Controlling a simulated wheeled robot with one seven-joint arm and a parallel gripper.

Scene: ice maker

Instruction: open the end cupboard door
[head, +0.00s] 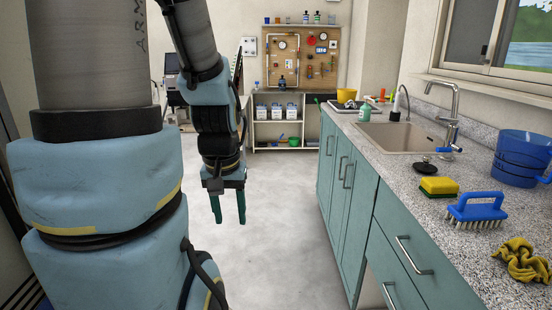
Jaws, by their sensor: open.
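A row of teal cupboard doors runs under the counter on the right in the head view. The farthest door (325,160) is at the end of the row and looks shut, with a vertical bar handle (328,146). Two nearer doors have vertical handles (341,168) close together and also look shut. My gripper (229,217) hangs in the air over the floor left of the doors, pointing down. Its two green fingers are apart with nothing between them. It is clear of the cupboard.
Teal drawers (405,255) are nearest on the right. Grey floor (275,235) is clear between gripper and cupboards. Shelves (278,132) stand at the back.

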